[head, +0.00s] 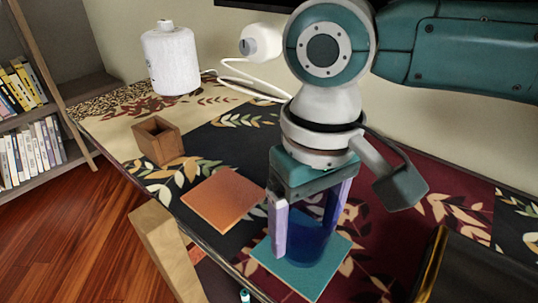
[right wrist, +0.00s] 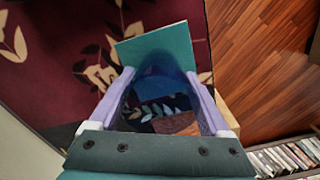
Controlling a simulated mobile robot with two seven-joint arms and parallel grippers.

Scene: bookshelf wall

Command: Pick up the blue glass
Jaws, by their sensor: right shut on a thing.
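The blue glass (head: 309,246) is a see-through dark blue tumbler, upright over a teal square (head: 275,267) on the patterned table. My right gripper (head: 306,236) points down with its pale purple fingers on either side of the glass, shut on it. In the right wrist view the glass (right wrist: 158,64) shows as a blue tint between the fingers, with the teal square (right wrist: 128,52) beyond. I cannot tell whether the glass touches the square. My left gripper is not in view.
An orange-brown square (head: 222,198) and an open wooden box (head: 158,142) lie left of the glass. A white canister (head: 170,60) is at the back left. A dark, gold-edged object (head: 470,270) is at the front right. A bookshelf (head: 30,115) stands far left.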

